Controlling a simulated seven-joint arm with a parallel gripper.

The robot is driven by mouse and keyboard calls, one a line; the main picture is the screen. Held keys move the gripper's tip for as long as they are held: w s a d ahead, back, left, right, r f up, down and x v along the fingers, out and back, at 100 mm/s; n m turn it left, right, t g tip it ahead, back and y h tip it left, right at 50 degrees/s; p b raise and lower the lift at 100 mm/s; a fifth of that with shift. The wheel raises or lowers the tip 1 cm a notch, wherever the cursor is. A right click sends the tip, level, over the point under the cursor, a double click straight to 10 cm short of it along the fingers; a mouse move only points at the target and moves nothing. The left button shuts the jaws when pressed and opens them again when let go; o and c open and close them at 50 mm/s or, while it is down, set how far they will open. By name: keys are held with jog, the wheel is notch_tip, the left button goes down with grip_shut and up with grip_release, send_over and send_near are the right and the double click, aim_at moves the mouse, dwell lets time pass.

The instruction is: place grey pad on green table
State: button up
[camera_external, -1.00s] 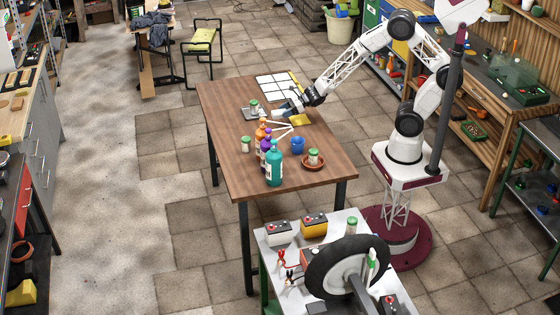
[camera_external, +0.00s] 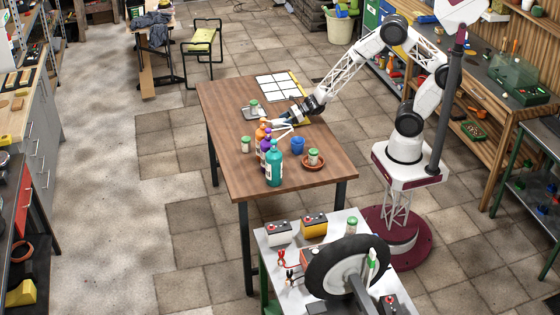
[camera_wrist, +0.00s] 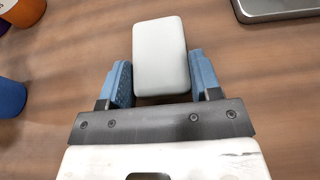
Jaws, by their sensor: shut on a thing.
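The grey pad (camera_wrist: 160,55) is a pale grey block with rounded edges. In the wrist view it sits between the two blue fingers of my gripper (camera_wrist: 159,80), which is shut on it. In the external view my gripper (camera_external: 282,120) is low over the brown wooden table (camera_external: 228,150), behind the bottles; the pad is too small there to make out clearly. A table with a light top and green legs (camera_external: 264,290) stands in front of the wooden table. No table with a plainly green top shows.
Orange, purple and teal bottles (camera_external: 274,168) stand close to my gripper, with a blue cup (camera_external: 297,145) and a jar in a brown saucer (camera_external: 313,165). A metal tray (camera_external: 245,113) holds a jar. The light-topped table carries batteries (camera_external: 314,224) and a wheel (camera_external: 346,268).

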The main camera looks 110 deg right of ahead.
jog(key=shift+f, duration=0.15)
jog(key=o, duration=1)
jog(key=shift+s+r, duration=0.15)
jog(key=shift+r, duration=0.05)
jog(key=v, duration=0.4)
jog(key=shift+s, duration=0.15)
jog(key=shift+s+r, duration=0.15)
jog(key=shift+r, duration=3.45)
